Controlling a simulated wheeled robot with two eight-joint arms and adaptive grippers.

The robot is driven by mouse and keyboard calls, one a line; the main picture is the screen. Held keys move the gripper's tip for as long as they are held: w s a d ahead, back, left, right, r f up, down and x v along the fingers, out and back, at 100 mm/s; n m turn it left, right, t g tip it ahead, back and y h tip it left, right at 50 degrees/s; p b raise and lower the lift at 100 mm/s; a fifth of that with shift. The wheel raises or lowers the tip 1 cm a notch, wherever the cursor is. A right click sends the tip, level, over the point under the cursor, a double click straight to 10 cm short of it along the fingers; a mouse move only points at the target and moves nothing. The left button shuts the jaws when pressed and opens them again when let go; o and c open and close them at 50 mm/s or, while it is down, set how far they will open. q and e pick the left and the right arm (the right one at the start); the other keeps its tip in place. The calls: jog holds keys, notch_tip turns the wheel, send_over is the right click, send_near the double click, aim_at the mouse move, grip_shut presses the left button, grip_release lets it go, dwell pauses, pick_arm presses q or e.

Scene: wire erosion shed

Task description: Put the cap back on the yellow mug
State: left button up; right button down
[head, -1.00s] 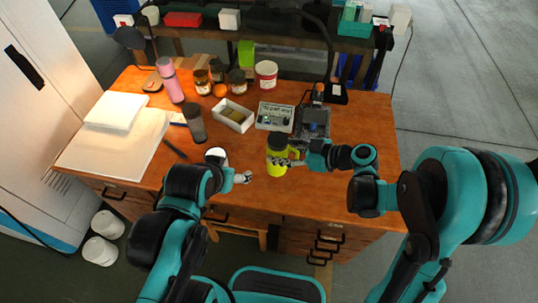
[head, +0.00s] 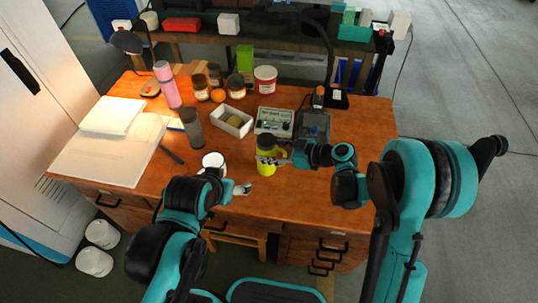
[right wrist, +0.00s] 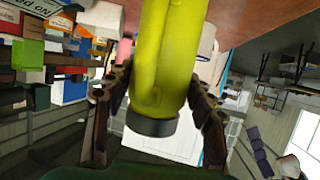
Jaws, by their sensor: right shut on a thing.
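The yellow mug (head: 267,164) is near the front middle of the desk in the head view. My right gripper (head: 271,160) is shut around its body from the right. In the right wrist view, which is upside down, the yellow mug (right wrist: 166,60) stands between the two dark fingers of the right gripper (right wrist: 157,100). Its top end is dark grey; I cannot tell whether this is a cap or a bare rim. No separate cap is clear to me. My left gripper (head: 241,189) is low near the desk's front edge, left of the mug, its fingers too small to read.
A white round object (head: 213,160), partly hidden by my left arm, is left of the mug. A white open box (head: 233,121), a control box (head: 273,121) and a dark tumbler (head: 193,128) stand behind. The desk (head: 310,205) is bare at front right.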

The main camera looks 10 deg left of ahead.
jog(key=shift+f, duration=0.9)
pick_arm(q)
jog(key=shift+f, duration=0.45)
pick_arm(e)
jog(key=shift+r, duration=0.1)
jog(key=shift+f+b, duration=0.2)
jog(key=shift+b, duration=0.15)
jog(key=c, duration=0.6)
grip_release()
pick_arm(q)
jog(key=shift+f, duration=0.15)
pick_arm(e)
jog(key=shift+r, duration=0.1)
